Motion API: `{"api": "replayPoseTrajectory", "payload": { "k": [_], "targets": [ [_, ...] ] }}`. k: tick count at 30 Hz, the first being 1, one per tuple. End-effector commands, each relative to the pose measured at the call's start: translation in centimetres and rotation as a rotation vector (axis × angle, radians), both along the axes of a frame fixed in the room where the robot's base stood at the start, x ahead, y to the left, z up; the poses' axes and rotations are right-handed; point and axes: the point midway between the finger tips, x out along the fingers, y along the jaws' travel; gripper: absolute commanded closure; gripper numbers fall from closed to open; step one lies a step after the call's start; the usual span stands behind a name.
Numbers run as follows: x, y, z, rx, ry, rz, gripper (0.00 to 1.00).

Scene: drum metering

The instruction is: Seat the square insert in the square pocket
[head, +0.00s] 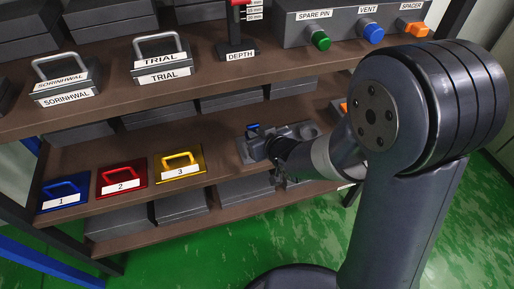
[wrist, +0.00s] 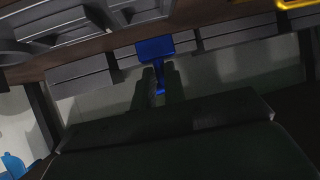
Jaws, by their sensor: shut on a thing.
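My gripper (head: 268,146) reaches in over the middle shelf, in front of a grey fixture block (head: 245,150). In the wrist view my gripper (wrist: 160,82) is shut on a blue piece (wrist: 155,48). Its narrow stem sits between the fingers and its wider flat part shows beyond the tips. The blue piece also shows in the head view (head: 253,127), just above the fixture's left part. Whether it touches the fixture, and whether it is square, I cannot tell. A round recess shows at the fixture's right; my gripper and arm hide part of the block, and no square pocket is clearly visible.
Left on that shelf stand blue (head: 62,192), red (head: 122,178) and yellow (head: 180,165) handled blocks numbered 1, 2 and 3. Bare shelf lies between block 3 and the fixture.

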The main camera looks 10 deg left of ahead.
Motion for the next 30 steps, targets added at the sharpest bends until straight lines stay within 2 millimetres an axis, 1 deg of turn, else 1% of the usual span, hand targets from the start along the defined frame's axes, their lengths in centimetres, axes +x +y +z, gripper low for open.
{"api": "replayPoseTrajectory", "payload": {
  "k": [1,5,9,12,19,23,24,30],
  "targets": [
    [0.0,0.0,-0.6,0.000,0.000,-0.001,1.00],
    [0.0,0.0,-1.4,0.001,0.001,-0.002,1.00],
    [0.0,-0.1,-3.5,0.000,0.004,-0.002,1.00],
    [0.0,-0.1,-4.5,0.000,0.001,-0.001,1.00],
    [0.0,-0.1,-4.4,0.001,-0.002,-0.002,1.00],
    [0.0,-0.1,-4.8,0.001,-0.002,-0.002,1.00],
    [0.0,-0.1,-4.8,0.001,-0.001,-0.002,0.88],
    [0.0,-0.1,-4.7,0.001,-0.001,-0.002,0.71]
  ]
}}
